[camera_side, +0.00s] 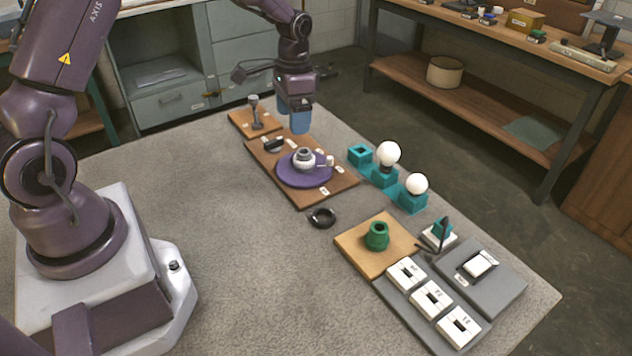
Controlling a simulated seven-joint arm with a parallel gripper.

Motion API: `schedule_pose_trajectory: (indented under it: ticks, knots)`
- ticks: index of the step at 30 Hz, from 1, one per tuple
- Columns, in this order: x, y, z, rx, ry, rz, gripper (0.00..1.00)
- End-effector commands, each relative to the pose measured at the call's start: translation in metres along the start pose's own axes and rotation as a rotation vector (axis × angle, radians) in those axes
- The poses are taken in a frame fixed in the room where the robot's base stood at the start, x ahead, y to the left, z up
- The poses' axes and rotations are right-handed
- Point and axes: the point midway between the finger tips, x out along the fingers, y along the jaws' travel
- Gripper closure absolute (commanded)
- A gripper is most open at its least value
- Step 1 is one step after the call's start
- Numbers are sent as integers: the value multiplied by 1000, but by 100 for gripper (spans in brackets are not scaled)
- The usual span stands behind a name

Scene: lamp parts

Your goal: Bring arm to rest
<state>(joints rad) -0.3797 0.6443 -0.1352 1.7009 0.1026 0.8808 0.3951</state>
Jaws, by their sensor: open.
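My gripper (295,112) has blue fingers and hangs pointing down above the far end of the brown board. It is open and nothing shows between its fingers. Below and in front of it, a purple disc (290,178) lies on the brown board (312,200) with a white-grey lamp part (305,158) on top. The gripper appears apart from these parts. Two white bulbs, one farther (388,153) and one nearer (417,183), stand in teal holders to the right. A green part (377,236) stands on a tan board (356,246).
A black ring (322,218) lies on the grey table. A small board with an upright grey tool (255,112) is at the back. White blocks (431,300) sit on a grey plate at the front right, beside another grey plate (505,282). The table's left-middle is clear.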

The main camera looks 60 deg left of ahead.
Motion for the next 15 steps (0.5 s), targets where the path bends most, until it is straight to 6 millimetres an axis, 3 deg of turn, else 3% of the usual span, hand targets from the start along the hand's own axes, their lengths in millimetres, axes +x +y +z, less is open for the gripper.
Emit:
schedule_pose_trajectory:
  ticks: [8,15]
  knots:
    - [-70,48,54,-162,59,-50,22]
    - [-123,98,115,-252,191,-83,22]
